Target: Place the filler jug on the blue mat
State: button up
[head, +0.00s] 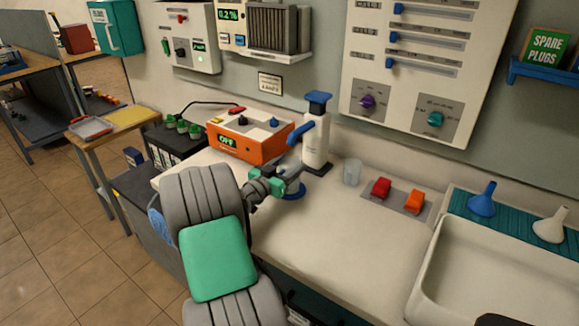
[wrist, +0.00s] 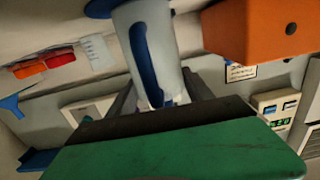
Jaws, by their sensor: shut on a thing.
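The filler jug (head: 293,172) is a pale grey body, mostly hidden behind my gripper (head: 275,183) in the head view. In the wrist view, which is upside down, the jug (wrist: 155,35) shows its grey side and a long blue handle strip. My gripper (wrist: 165,110) is shut on the jug at the handle side. The blue mat (head: 292,196) shows as a small round blue patch right under the jug. Its blue edge (wrist: 101,9) also shows beside the jug's base in the wrist view. I cannot tell whether the base touches the mat.
A white bottle with a blue top (head: 316,135) stands just behind the jug. An orange charger (head: 252,140) is to the left. A clear cup (head: 351,171), a switch plate (head: 398,197) and a sink (head: 500,262) are to the right. The front worktop (head: 330,235) is clear.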

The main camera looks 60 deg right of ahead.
jog(key=shift+s, duration=0.1)
jog(key=shift+f+b, duration=0.1)
jog(key=shift+b, duration=0.2)
jog(key=o, duration=1.5)
jog(key=shift+a+r+p, duration=0.1)
jog(key=shift+r+p, duration=0.2)
jog(key=shift+p, duration=0.1)
jog(key=a, duration=0.4)
jog(key=w+a+b, duration=0.1)
jog(key=a, duration=0.2)
jog(key=w+a+b, duration=0.1)
jog(key=a, duration=0.3)
jog(key=shift+a+r, duration=0.15)
jog(key=shift+a, duration=0.2)
